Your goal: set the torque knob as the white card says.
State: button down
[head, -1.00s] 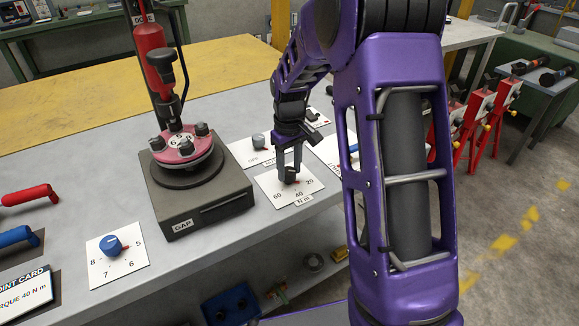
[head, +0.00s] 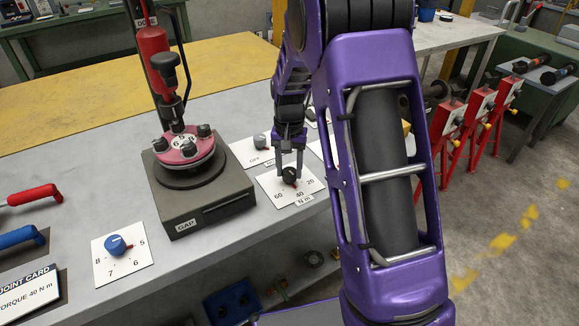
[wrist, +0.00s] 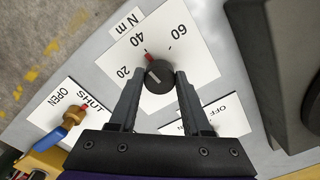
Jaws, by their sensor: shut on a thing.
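The torque knob (wrist: 159,78) is a round dark knob on a white plate (wrist: 196,70) marked 20, 40, 60 and N m. A red mark shows at the knob's edge on the 40 side in the wrist view. A pale line lies on the knob's top, but its exact reading is hard to tell. The knob also shows in the head view (head: 290,175). My gripper (wrist: 158,80) is shut on the knob, one finger on each side; it also shows in the head view (head: 289,177). The white card (head: 30,292) at lower left reads torque 40 N m.
A grey gap fixture (head: 208,208) with a pink flanged spool (head: 184,152) stands left of the knob. A blue knob (head: 115,245) sits on another plate. An OFF plate (head: 252,152) is just behind, and a SHUT/OPEN valve (wrist: 72,122) is close by.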

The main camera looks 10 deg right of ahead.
aim_at(289, 172)
jog(key=shift+m, duration=0.4)
jog(key=shift+c, duration=1.8)
grip_release()
notch_tip(289, 172, up, 17)
jog(key=p, duration=0.2)
jog(key=shift+r, duration=0.2)
